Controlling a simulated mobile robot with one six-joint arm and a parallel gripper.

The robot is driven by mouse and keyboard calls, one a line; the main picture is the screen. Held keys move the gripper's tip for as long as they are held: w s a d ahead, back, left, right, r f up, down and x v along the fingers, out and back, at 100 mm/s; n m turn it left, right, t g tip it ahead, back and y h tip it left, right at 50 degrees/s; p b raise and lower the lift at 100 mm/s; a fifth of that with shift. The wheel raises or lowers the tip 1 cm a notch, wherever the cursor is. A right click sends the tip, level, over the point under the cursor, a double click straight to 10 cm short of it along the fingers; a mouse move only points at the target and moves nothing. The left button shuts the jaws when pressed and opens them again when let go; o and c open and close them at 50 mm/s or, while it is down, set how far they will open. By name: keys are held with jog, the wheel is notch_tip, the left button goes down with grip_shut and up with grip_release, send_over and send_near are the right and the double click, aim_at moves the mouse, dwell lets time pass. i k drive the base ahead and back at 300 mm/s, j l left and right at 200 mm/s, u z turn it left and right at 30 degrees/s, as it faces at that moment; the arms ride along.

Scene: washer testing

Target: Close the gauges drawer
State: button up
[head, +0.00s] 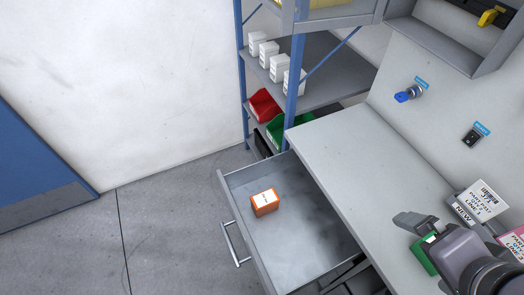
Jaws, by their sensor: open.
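The drawer (236,180) is pulled out from under the grey worktop, with its inside in full view. It has a metal bar handle (234,244) on its front, at the left. An orange and white box (264,202) lies inside, towards the front. I cannot read a label naming the drawer. My gripper (424,226) is at the lower right, over the worktop, to the right of the drawer and apart from its handle. It is open; its far finger is partly hidden by my arm.
The worktop (350,150) is largely bare. Labelled cards (482,200) and a green item (424,256) are near my arm. A blue-framed shelf (293,80) with white boxes, a red bin (264,105) and a green bin (285,130) stands behind. The floor (170,235) left of the drawer is clear.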

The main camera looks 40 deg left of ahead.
aim_at(290, 247)
jog(key=u, duration=2.1)
jog(key=j+z, duration=0.1)
jog(key=j, duration=0.6)
jog(key=k+j, duration=0.1)
jog(key=j, duration=0.6)
jog(key=j+z, duration=0.05)
